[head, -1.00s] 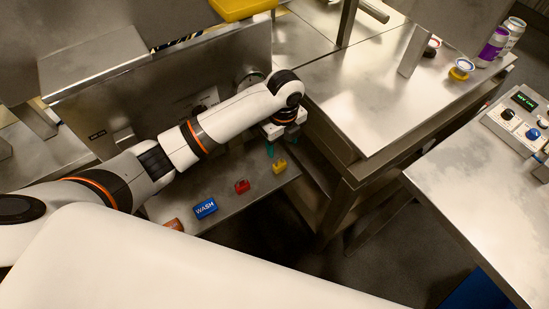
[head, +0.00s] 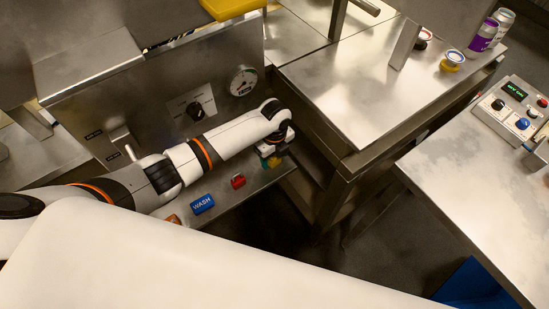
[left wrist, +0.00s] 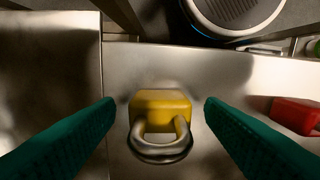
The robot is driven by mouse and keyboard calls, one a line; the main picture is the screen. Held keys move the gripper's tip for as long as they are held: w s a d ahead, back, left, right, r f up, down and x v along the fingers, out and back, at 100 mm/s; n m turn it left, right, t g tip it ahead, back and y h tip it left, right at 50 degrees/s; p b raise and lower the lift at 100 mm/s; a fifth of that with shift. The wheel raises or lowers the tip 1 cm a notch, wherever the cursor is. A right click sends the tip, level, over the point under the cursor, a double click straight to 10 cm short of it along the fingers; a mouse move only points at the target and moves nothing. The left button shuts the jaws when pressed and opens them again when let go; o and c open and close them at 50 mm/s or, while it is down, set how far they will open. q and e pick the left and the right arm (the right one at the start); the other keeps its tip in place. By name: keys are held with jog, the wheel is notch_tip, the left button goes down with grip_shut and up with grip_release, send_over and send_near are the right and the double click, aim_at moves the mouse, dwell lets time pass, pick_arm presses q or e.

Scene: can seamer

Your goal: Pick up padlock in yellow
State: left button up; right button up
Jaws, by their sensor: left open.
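The yellow padlock (left wrist: 160,106) lies on a metal shelf, with its grey shackle toward the bottom of the left wrist view. My left gripper (left wrist: 160,112) is open, with one teal finger on each side of the padlock and a gap on both sides. In the head view my left gripper (head: 271,158) is low over the shelf's right end, and a bit of the yellow padlock (head: 275,162) shows beside it, mostly hidden. My right gripper is not in view.
A red padlock (head: 238,181) and a blue WASH tag (head: 202,204) lie on the shelf (head: 222,212) to the left. The red one also shows at the right in the left wrist view (left wrist: 296,115). A panel with a gauge (head: 243,80) and knob stands behind.

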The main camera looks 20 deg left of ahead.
pick_arm(q)
jog(key=c, duration=1.1)
jog(key=shift+r, duration=0.15)
notch_tip(320, 180, up, 9)
jog(key=shift+r, duration=0.4)
